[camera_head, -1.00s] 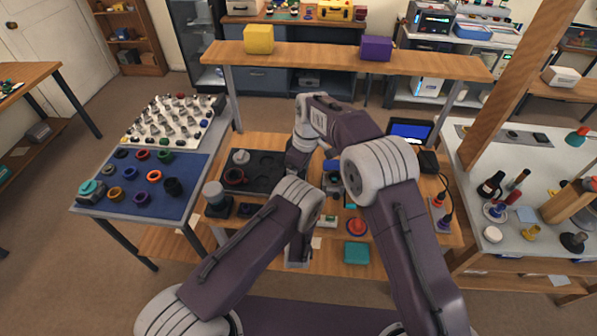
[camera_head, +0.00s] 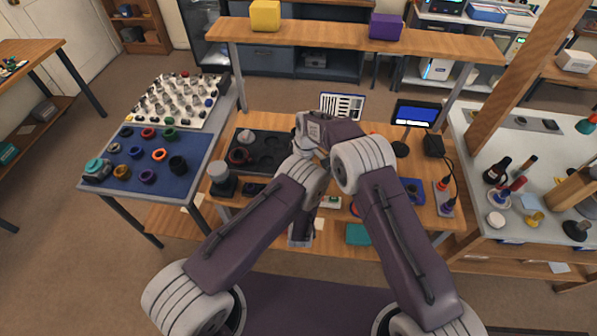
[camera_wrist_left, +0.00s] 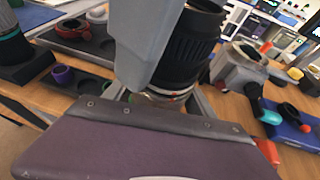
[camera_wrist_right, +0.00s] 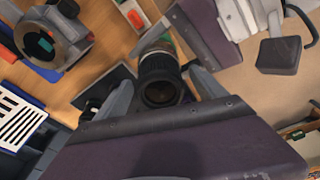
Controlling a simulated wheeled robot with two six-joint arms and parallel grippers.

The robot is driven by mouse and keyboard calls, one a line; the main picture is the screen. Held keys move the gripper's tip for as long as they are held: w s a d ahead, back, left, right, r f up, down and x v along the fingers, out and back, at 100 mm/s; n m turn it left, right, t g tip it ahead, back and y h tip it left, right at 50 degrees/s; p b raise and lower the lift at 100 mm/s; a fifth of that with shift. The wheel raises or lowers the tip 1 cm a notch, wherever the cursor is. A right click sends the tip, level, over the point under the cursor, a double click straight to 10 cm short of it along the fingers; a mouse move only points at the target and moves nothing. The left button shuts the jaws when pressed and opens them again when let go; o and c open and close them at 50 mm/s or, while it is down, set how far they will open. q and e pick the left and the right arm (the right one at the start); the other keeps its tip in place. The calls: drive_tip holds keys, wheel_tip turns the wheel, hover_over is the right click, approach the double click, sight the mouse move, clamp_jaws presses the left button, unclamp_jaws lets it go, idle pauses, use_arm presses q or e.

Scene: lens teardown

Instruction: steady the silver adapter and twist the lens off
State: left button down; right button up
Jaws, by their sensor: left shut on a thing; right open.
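The black ribbed lens (camera_wrist_left: 190,45) stands tilted in the left wrist view. A narrow silver band with a red line, which looks like the adapter (camera_wrist_left: 168,97), is at its lower end. My left gripper (camera_wrist_left: 172,60) is shut on this assembly; a grey finger covers its left side, and which part is pinched is hard to tell. In the right wrist view the lens (camera_wrist_right: 160,75) points its dark round opening at the camera. My right gripper (camera_wrist_right: 160,88) is open, one finger on either side of the lens. In the head view my arms hide the lens and both grippers.
A silver clamp-like device (camera_wrist_left: 240,72) with a teal handle stands beside the lens, near a blue base (camera_wrist_left: 288,125). A dark tray (camera_head: 268,150) lies left on the bench. A striped chart (camera_head: 345,106) and small screen (camera_head: 413,115) stand at the back.

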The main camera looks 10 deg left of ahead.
clamp_jaws()
drive_tip(key=shift+n, duration=1.3)
drive_tip(key=n, duration=0.2)
drive_tip(key=shift+n+g, duration=0.3)
drive_tip(key=shift+g, duration=0.1)
drive_tip(key=shift+n, duration=0.6)
use_arm(q)
drive_tip(key=shift+d, duration=0.2)
use_arm(e)
drive_tip(key=shift+s+n, duration=0.1)
drive_tip(key=shift+n, duration=1.2)
use_arm(q)
drive_tip(key=shift+a, duration=0.1)
use_arm(e)
drive_tip(key=shift+a+r+g, duration=0.1)
drive_tip(key=shift+r+g, duration=0.2)
drive_tip(key=shift+r, duration=0.15)
